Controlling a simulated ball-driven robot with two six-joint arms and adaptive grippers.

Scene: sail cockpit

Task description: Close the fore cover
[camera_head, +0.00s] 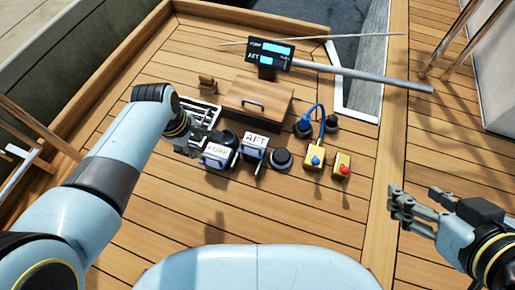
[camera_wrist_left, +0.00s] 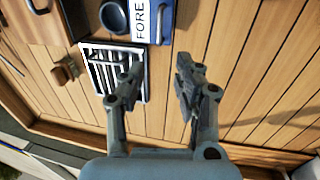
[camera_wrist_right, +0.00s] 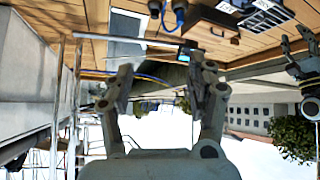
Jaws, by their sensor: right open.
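The fore cover (camera_head: 216,155), a small blue-and-white flap labelled FORE, sits on the wooden deck beside a dark round fitting (camera_head: 229,137), which shows uncovered. In the left wrist view the FORE label (camera_wrist_left: 140,20) and the round fitting (camera_wrist_left: 113,16) are at the top edge. My left gripper (camera_wrist_left: 160,68) is open and empty, apart from the cover, with its fingers pointing towards it; in the head view it is partly hidden behind my wrist. My right gripper (camera_head: 415,193) is open and empty at the right, far from the cover; its fingers also show in the right wrist view (camera_wrist_right: 160,80).
A similar AFT cover (camera_head: 255,146) and round fitting (camera_head: 281,158) stand to the right. A white grating (camera_head: 203,110), a wooden hatch box (camera_head: 258,98), a display (camera_head: 257,53) and yellow switch boxes (camera_head: 314,154) are nearby. Bare deck lies in front.

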